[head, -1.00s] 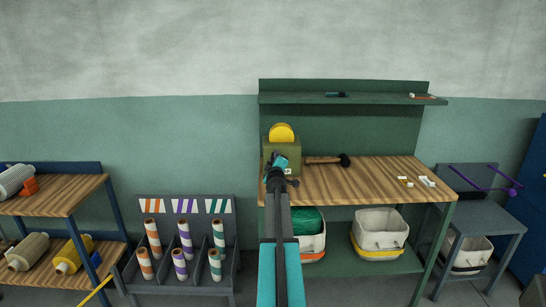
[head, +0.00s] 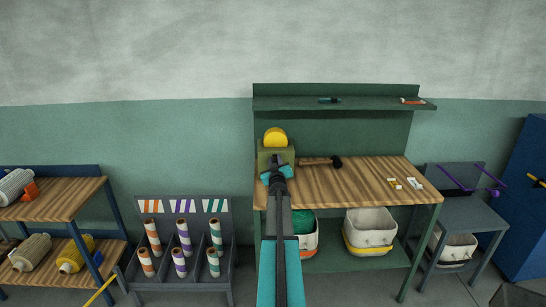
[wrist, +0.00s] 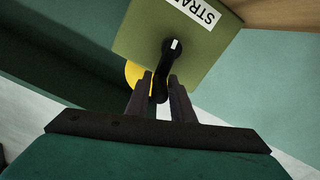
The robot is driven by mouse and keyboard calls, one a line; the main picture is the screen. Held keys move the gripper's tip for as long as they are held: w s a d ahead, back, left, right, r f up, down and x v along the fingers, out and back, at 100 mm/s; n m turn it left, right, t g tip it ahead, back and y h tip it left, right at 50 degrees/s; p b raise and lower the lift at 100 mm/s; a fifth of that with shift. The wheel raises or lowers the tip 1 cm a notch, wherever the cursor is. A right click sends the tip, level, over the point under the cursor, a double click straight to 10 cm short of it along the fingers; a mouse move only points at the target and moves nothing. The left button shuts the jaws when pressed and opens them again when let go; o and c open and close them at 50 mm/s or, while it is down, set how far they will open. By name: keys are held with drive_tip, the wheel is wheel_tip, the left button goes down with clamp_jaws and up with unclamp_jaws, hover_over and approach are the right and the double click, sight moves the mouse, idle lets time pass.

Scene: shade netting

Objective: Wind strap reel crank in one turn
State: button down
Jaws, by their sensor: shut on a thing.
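The strap reel is an olive-green box (head: 264,158) with a yellow disc (head: 275,137) rising from its top. It stands at the left end of the wooden workbench (head: 345,188). In the wrist view the box face (wrist: 190,25) carries a white label, partly cut off, and a black crank (wrist: 166,62) with a white mark at its hub. My gripper (wrist: 161,88) is shut on the crank's handle, its two fingers on either side of it. In the head view my gripper (head: 278,165) and arm hide much of the box front and the crank.
A mallet (head: 323,162) lies on the bench right of the box, with small pieces (head: 404,184) farther right. A shelf (head: 345,104) runs above. A white bin (head: 370,228) stands below. A rack of striped spools (head: 183,240) is at left, a grey side table (head: 468,215) at right.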

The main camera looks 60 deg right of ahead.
drive_tip(key=shift+s+d+m+p, duration=0.25)
drive_tip(key=shift+s+m+p, duration=0.1)
drive_tip(key=shift+m+p, duration=0.2)
drive_tip(key=shift+s, duration=0.1)
drive_tip(key=shift+f, duration=0.15)
drive_tip(key=c, duration=1.7)
unclamp_jaws()
drive_tip(key=shift+s, duration=0.1)
drive_tip(key=shift+o, duration=0.2)
drive_tip(key=shift+a, duration=0.1)
drive_tip(key=shift+s+a, duration=0.1)
drive_tip(key=shift+a, duration=0.3)
drive_tip(key=b+v, duration=0.3)
drive_tip(key=v, duration=0.9)
drive_tip(key=shift+s+a, duration=0.25)
drive_tip(key=shift+a, duration=0.05)
